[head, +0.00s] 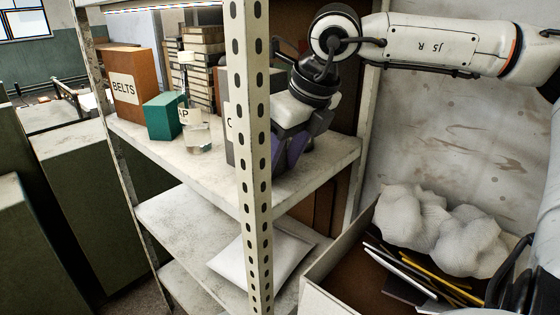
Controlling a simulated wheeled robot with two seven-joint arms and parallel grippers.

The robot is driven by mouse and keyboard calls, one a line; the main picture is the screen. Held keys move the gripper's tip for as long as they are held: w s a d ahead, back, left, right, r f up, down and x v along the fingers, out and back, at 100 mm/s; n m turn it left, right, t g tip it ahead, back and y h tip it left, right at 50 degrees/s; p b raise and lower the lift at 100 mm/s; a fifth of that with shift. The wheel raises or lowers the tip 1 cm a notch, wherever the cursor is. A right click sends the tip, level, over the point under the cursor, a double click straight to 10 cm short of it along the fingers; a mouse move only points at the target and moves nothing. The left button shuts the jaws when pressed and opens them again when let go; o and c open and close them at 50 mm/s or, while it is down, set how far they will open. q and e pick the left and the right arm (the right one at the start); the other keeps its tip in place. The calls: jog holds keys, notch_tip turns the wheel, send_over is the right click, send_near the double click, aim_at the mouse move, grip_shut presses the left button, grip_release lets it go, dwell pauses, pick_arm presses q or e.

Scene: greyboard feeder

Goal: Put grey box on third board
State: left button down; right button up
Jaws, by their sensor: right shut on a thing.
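A grey box (231,140) with a partly visible label stands upright on the upper visible board (205,163) of the metal rack. The front post hides much of it. My right gripper (286,158) comes in from the right above this board, just behind and right of the post. Its dark fingers are shut on the grey box, though the post covers part of the contact. Two lower boards show, the middle one (180,222) and the lowest one (180,285). My left gripper is not in view.
A brown BELTS box (126,88), a green box (161,117) and a clear jar (196,135) stand left on the same board. The perforated post (252,150) is in front. A white pillow-like packet (262,254) lies lower. An open bin (335,262) stands right.

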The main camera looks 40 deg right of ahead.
jog(key=o, duration=1.3)
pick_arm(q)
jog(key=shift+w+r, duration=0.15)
pick_arm(e)
jog(key=shift+r+p, duration=0.2)
jog(key=shift+p, duration=0.15)
jog(key=shift+s+r, duration=0.1)
jog(key=shift+r, duration=0.3)
jog(key=v, duration=0.2)
jog(key=s+v, duration=0.1)
jog(key=v, duration=0.1)
jog(key=shift+b, duration=0.3)
pick_arm(q)
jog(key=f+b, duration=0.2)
jog(key=b, duration=0.1)
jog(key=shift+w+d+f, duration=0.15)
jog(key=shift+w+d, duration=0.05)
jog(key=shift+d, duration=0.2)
pick_arm(e)
jog(key=s, duration=0.7)
jog(key=s+d, duration=0.1)
jog(key=s, duration=0.3)
jog(key=shift+s, duration=0.1)
